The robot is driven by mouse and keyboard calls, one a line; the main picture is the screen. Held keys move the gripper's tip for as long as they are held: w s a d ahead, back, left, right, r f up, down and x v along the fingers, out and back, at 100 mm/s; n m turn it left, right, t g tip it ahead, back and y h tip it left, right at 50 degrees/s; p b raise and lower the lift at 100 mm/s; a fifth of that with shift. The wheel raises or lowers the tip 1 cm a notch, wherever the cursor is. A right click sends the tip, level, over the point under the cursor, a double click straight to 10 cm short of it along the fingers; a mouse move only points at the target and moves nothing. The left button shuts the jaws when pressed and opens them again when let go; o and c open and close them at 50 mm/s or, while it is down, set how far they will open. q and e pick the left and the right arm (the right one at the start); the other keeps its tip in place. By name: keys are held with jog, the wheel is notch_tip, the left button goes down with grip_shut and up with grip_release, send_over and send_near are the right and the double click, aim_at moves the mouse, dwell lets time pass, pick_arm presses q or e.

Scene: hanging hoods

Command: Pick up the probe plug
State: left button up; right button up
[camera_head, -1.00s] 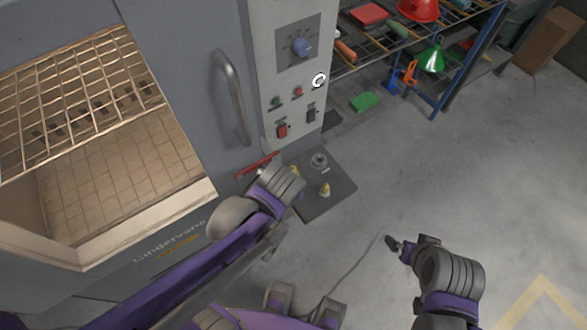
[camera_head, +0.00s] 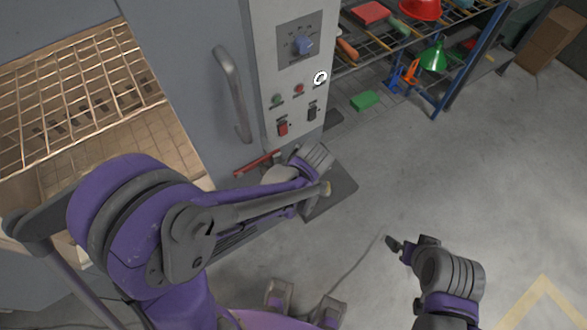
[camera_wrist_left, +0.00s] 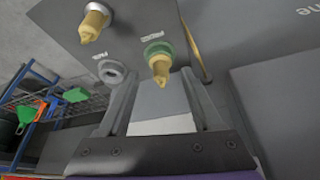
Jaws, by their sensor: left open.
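In the left wrist view a dark panel carries a yellow plug in a pale ring (camera_wrist_left: 93,22), a yellow plug in a green ring (camera_wrist_left: 160,62) and an empty grey ring socket (camera_wrist_left: 112,72). The labels are too blurred to tell which plug is the probe plug. My left gripper (camera_wrist_left: 160,76) is open, its fingers pointing at the panel, with the green-ringed plug just beyond and between the fingertips. In the head view my left wrist covers part of the dark plate (camera_head: 340,192); one yellow plug (camera_head: 325,188) shows beside it. My right gripper (camera_head: 394,244) is over open floor; its jaws are unclear.
The grey oven cabinet with its handle (camera_head: 232,95) and control panel (camera_head: 296,75) stands behind the plate. A red bar (camera_head: 257,163) is at its foot. A wire shelf (camera_head: 440,35) with funnels is at the back right. The floor at right is clear.

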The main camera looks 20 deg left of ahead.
pick_arm(q)
jog(key=w+a+f, duration=0.1)
jog(key=f, duration=0.1)
jog(key=w+a+f, duration=0.1)
jog(key=w, duration=0.1)
jog(key=shift+w+a+f, duration=0.1)
jog(key=shift+a+f, duration=0.1)
jog(key=shift+f, duration=0.15)
jog(key=shift+w+a+f, duration=0.1)
jog(key=shift+f, duration=0.4)
grip_shut()
